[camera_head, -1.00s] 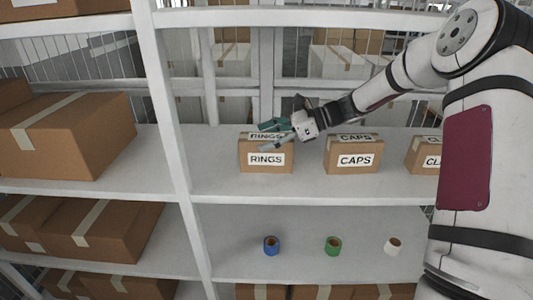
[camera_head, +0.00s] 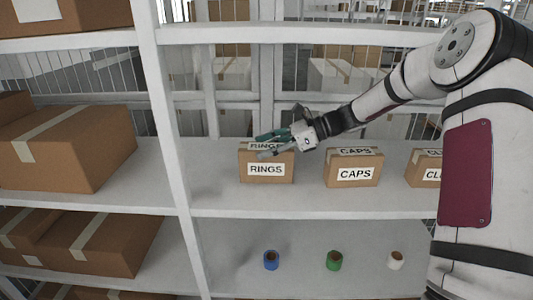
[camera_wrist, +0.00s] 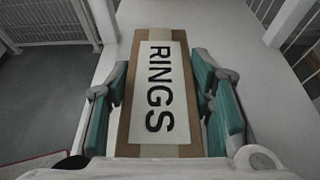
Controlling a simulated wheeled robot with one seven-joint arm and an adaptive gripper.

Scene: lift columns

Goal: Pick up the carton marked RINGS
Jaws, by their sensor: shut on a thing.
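The carton marked RINGS (camera_head: 266,170) is a small brown box on the middle shelf, left of the carton marked CAPS (camera_head: 354,173). Its bottom edge sits slightly higher in the picture than that of the CAPS carton; a gap beneath it is hard to make out. My gripper (camera_head: 272,146) reaches it from above and the right, with its green fingers at the carton's top. In the wrist view, the RINGS label on the carton's top (camera_wrist: 160,90) lies between the two green fingers, one along each long side. My gripper is shut on this carton.
A third carton (camera_head: 424,167), partly hidden by my arm, stands right of CAPS. A white upright (camera_head: 171,130) stands left of RINGS. Large boxes (camera_head: 70,145) fill the left bay.

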